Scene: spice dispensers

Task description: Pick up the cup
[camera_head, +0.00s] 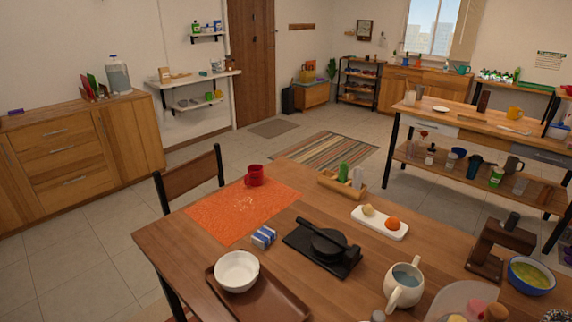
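A red cup (256,176) stands upright at the far edge of the orange placemat (232,212) on the wooden table. A dark mug (513,165) is on the shelf below that counter. Neither of my grippers shows in the head view.
The table (190,246) also holds a white bowl on a brown tray (282,306), a black pan-like item (327,243) and a white plate (379,223). A wooden caddy (339,186) stands behind. A chair (188,177) is at the left edge.

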